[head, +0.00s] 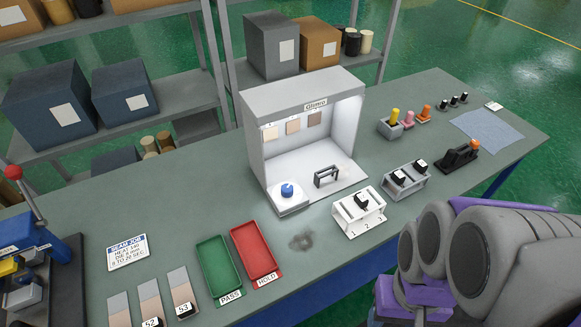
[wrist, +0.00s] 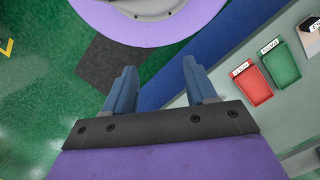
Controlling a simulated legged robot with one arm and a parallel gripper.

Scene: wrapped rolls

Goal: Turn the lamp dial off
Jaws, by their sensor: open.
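The blue dial (head: 287,190) sits on a white block at the front left corner of the light booth (head: 257,150). The booth is an open-fronted grey cabinet, and its inside looks bright white. I cannot tell the dial's setting at this size. My gripper (wrist: 158,70) shows in the wrist view with its two blue fingers apart and nothing between them. It is over the floor beside the table's front edge, away from the dial. The dial does not show in the wrist view. In the head view my arm fills the lower right, and the fingers cannot be made out.
The green tray (head: 204,248) and red tray (head: 272,272) lie left of the booth's front. A white stand (head: 372,220) and grey stand (head: 416,187) with black pieces stand to its right. A lever press (head: 45,235) is at far left. Shelves with boxes stand behind.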

